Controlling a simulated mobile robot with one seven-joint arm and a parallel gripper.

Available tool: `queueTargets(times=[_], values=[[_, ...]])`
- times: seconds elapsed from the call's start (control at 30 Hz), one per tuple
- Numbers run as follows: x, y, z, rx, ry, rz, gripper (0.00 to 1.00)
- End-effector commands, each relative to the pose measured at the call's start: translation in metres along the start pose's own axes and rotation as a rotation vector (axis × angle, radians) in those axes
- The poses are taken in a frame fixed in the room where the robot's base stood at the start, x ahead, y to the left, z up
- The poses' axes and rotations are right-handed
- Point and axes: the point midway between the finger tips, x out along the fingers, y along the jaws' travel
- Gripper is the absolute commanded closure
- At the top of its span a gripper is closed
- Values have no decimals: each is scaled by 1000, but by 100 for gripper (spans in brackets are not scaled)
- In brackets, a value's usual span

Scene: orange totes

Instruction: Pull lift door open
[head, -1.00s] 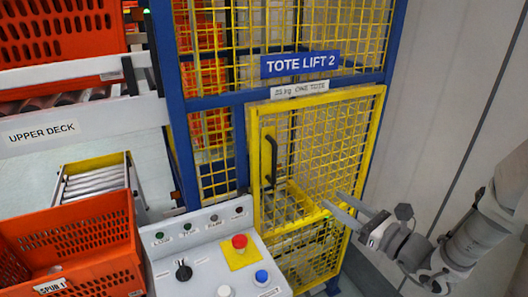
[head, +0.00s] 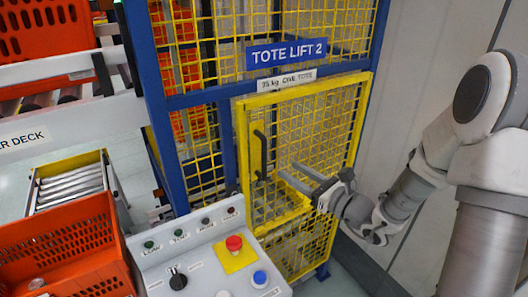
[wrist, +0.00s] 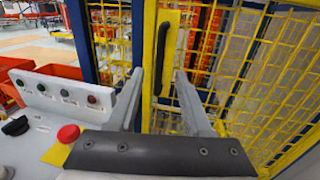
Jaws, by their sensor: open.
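The lift door (head: 308,130) is a yellow mesh door in a blue frame, below a "TOTE LIFT 2" sign, and looks shut. Its black vertical handle (head: 260,155) is on the door's left side. In the wrist view the handle (wrist: 161,58) stands upright on a yellow plate, seen between my fingers and beyond their tips. My gripper (head: 287,174) is open and empty, a little right of the handle in the head view, with its fingers pointing at the door. I see no contact with the handle.
A grey control panel (head: 200,262) with a red button (head: 234,243) stands in front of the door, at lower left. An orange tote (head: 70,250) is left of it. A pale wall (head: 420,60) is on the right.

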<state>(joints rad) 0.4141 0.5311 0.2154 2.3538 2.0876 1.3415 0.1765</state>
Motion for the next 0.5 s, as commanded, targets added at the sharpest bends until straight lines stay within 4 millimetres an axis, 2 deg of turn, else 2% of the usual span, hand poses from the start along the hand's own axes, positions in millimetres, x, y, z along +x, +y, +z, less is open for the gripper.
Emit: queueTargets(times=[0.03, 0.3, 0.5], values=[[13, 1, 2, 1, -1, 5, 50], [70, 1, 2, 1, 0, 2, 50], [99, 0, 1, 0, 0, 1, 50]])
